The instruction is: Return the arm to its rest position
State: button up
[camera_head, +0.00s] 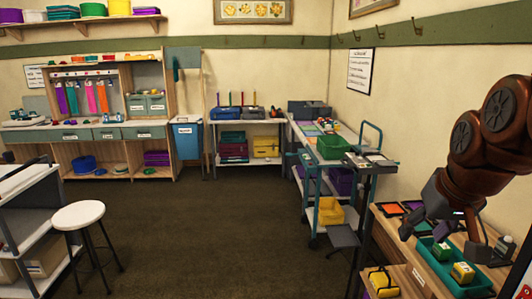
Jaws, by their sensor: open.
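My arm comes in from the right edge of the head view, bent downward. My gripper (442,236) is at its end, dark grey, with its fingers spread apart. It hangs over a wooden bench at the right. A teal tray (428,262) on that bench lies below the gripper, with a green and a yellow item in it. I see nothing held between the fingers, though part of the gripper is against a dark, cluttered background. Whether it touches anything below cannot be told.
A teal cart (313,243) with a yellow bin (328,212) stands left of the bench. A white stool (78,215) is at the left, near a grey shelf cart. Shelving and a workbench (85,133) line the back wall. The dark floor (215,240) in the middle is clear.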

jog(key=s+a+f+g, duration=0.3)
jog(key=s+a+f, duration=0.2)
jog(key=s+f, duration=0.5)
jog(key=s+a+f+n+g, duration=0.1)
jog(key=s+a+f+g, duration=0.2)
jog(key=s+f, duration=0.7)
jog(key=a+f, duration=0.1)
jog(key=a, duration=0.1)
jog(key=shift+s+a+f+n+g, duration=0.3)
jog(key=shift+s+a+g, duration=0.05)
jog(key=shift+a+g, duration=0.05)
jog(key=shift+c, duration=0.2)
